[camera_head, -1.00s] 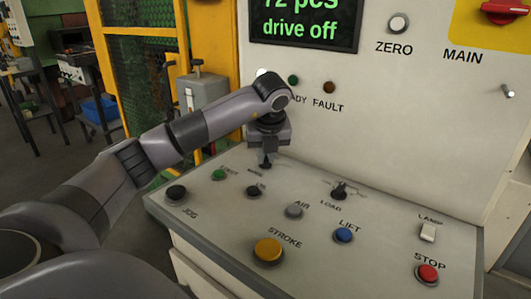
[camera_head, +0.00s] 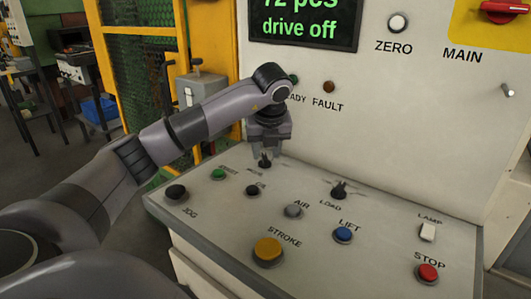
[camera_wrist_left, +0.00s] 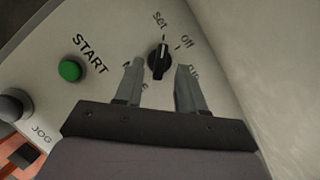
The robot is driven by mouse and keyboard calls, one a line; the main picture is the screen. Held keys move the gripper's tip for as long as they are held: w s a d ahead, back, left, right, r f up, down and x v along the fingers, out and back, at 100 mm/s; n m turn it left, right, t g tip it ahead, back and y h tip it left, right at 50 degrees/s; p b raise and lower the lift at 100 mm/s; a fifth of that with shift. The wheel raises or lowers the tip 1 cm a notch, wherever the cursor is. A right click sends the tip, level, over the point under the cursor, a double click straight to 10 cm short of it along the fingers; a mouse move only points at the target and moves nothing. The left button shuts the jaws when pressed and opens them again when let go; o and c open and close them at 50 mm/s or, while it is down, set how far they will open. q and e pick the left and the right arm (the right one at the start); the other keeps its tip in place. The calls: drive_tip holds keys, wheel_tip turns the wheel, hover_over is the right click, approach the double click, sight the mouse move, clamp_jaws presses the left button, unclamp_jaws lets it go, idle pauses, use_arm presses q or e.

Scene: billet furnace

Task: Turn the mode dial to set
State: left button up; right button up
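The mode dial (camera_head: 265,163) is a small black knob with a white pointer line, at the back left of the sloping console. It also shows in the left wrist view (camera_wrist_left: 158,62), with "set" and "off" printed beyond it. Its pointer line points up the picture, roughly towards "set". My left gripper (camera_head: 267,151) is above the dial, fingers downward. In the left wrist view the gripper (camera_wrist_left: 158,66) is open, with a wide gap between its fingers and the dial showing in that gap. The fingers appear clear of the dial. My right gripper is not in view.
A green START button (camera_wrist_left: 69,70) and black JOG button (camera_head: 176,192) sit near the dial. Another black knob (camera_head: 252,190) is in front of it. The LOAD selector (camera_head: 339,190) stands to the right. The upright panel (camera_head: 400,110) rises close behind.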

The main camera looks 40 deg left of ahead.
use_arm(q)
drive_tip(key=v, duration=0.5)
drive_tip(key=shift+d+r, duration=0.1)
drive_tip(key=shift+r, duration=0.15)
drive_tip(key=shift+s, duration=0.1)
